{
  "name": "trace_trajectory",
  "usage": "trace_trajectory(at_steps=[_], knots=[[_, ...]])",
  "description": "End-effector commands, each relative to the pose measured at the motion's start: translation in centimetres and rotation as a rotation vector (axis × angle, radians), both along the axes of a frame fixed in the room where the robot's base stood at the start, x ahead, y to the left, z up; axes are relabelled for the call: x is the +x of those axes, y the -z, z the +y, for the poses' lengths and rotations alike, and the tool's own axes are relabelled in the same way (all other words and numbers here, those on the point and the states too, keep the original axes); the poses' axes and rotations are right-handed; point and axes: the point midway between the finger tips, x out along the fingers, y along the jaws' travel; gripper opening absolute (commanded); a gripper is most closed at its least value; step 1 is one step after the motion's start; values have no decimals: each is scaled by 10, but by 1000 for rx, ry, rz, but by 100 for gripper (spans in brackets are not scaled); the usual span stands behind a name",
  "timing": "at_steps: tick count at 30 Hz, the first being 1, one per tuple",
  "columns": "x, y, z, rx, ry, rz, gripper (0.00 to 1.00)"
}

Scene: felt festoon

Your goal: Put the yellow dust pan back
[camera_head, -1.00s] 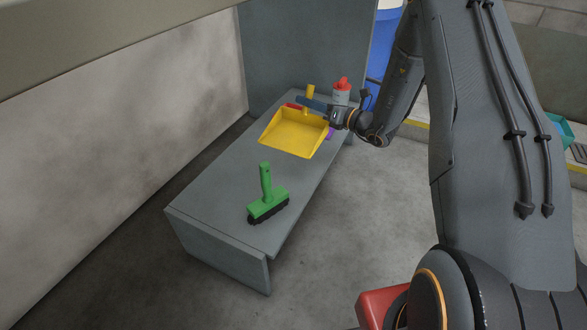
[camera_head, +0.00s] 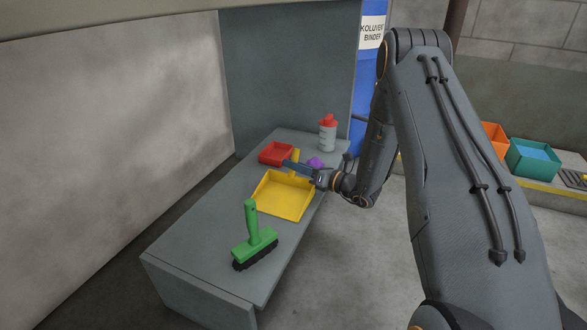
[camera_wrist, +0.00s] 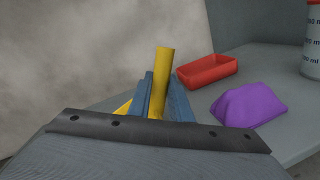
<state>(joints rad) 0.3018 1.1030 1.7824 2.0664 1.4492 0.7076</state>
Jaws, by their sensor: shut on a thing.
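The yellow dust pan (camera_head: 284,197) is at the middle of the grey bench, its tray toward the green brush. My gripper (camera_head: 292,166) is shut on the dust pan's upright yellow handle. In the wrist view the handle (camera_wrist: 163,75) rises between the two blue fingers (camera_wrist: 165,100), and most of the tray is hidden behind the gripper. I cannot tell whether the pan touches the bench top or hangs just above it.
A green brush (camera_head: 254,241) stands nearer on the bench (camera_head: 190,230). Close behind the pan are a red tray (camera_head: 276,153), a purple bag (camera_head: 315,162) and a red-capped bottle (camera_head: 327,136). Grey panels rise behind; the bench's left side is clear.

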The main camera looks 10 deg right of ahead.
Motion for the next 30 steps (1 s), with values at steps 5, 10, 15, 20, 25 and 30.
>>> trace_trajectory(at_steps=[5, 10, 15, 20, 25, 30], knots=[[0, -2, 0, 0, 0, -1, 0], [0, 1, 0, 0, 0, -1, 25], [0, 1, 0, 0, 0, -1, 37], [0, 1, 0, -1, 0, -1, 37], [-4, -3, -5, 1, 2, 1, 37], [-26, -4, -26, 0, 5, 1, 37]])
